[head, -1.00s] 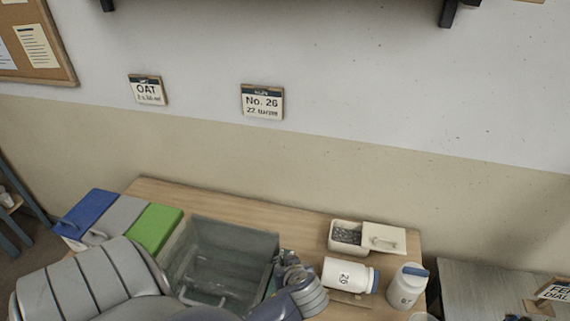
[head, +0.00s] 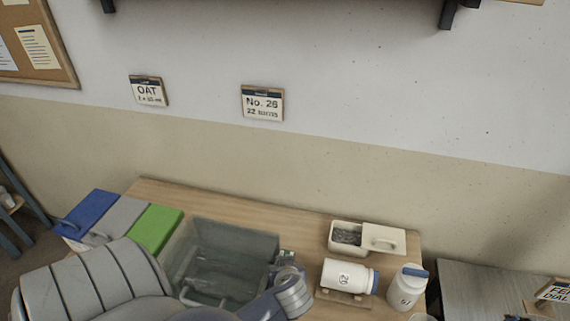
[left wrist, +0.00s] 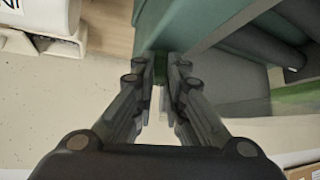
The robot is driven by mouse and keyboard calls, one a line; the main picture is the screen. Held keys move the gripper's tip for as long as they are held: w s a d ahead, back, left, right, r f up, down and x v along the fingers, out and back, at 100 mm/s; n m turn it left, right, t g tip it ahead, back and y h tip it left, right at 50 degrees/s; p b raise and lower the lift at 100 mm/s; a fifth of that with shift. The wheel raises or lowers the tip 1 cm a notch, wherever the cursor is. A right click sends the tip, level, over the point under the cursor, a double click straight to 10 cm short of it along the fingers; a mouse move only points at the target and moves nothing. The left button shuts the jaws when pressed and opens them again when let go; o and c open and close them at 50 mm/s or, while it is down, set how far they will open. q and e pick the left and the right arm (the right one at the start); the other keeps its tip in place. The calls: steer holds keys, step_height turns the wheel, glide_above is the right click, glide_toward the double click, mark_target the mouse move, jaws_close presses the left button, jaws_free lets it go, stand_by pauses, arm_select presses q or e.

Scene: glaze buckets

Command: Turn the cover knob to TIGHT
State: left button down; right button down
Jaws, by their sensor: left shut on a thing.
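My left gripper (head: 284,262) is at the right side of a grey-green see-through box (head: 236,238) on the wooden table. In the left wrist view its fingers (left wrist: 163,75) are closed on a small dark green part beside the box's teal wall (left wrist: 200,22). This part looks like the cover knob, but the fingers hide most of it. I cannot read a TIGHT mark or the knob's angle. A white jar (head: 342,274) marked 26 lies on its side on a low stand (head: 342,297) right of the gripper. My right gripper is not in view.
A second white jar (head: 406,288) with a blue lid stands right of the lying jar. A small white container (head: 347,237) with grey contents is behind, its lid (head: 384,239) beside it. Blue, grey and green lidded bins (head: 152,228) stand left. Wall cards read OAT (head: 147,91) and No. 26 (head: 262,104).

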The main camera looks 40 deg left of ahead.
arm_select(q)
steer(key=shift+s+a+m+t+h, duration=0.1)
steer(key=shift+m+t+h, duration=0.3)
steer(key=shift+m, duration=0.3)
steer(key=shift+s+a+m+t+h, duration=0.1)
steer(key=shift+m+t+h, duration=0.25)
steer(key=shift+m, duration=0.35)
steer(key=c, duration=1.9)
jaws_free()
steer(key=shift+n+g, duration=0.25)
steer(key=shift+n, duration=0.05)
